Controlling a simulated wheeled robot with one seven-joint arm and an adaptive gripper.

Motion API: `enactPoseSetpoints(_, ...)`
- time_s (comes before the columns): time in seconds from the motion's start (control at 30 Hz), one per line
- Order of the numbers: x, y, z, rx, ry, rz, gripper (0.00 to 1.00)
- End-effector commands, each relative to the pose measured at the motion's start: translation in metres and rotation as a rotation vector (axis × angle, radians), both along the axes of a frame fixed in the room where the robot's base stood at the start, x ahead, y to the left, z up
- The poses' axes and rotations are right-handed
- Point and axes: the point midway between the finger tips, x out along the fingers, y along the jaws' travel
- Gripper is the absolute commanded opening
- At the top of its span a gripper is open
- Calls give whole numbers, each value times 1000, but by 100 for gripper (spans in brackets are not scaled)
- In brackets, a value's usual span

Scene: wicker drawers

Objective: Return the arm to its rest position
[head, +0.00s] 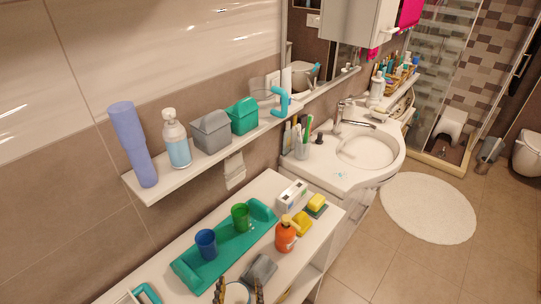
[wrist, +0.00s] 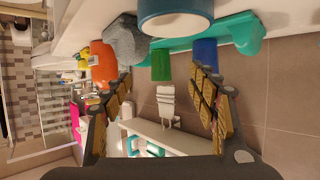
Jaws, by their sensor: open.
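My gripper (head: 239,287) shows at the bottom edge of the head view, over the near part of the white cabinet top. Its two fingers are spread wide in the wrist view (wrist: 165,85), with nothing held between them. A white cup with a teal rim (head: 237,295) shows between the fingers in the head view, partly cut off. In the wrist view the cup (wrist: 175,20) lies beyond the fingertips, apart from them. The rest of my arm is out of view.
A teal tray (head: 190,275) holds a blue cup (head: 206,243) and a green cup (head: 240,217). An orange soap bottle (head: 285,235), grey stone-like item (head: 260,270) and yellow sponges (head: 302,224) stand close by. A wall shelf (head: 160,190) with bottles and boxes hangs behind.

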Motion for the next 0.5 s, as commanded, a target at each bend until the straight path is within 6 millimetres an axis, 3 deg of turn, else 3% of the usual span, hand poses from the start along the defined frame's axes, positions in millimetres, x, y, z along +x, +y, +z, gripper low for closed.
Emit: enactPoseSetpoints(0.5, 27, 25, 19, 159, 133, 62, 59)
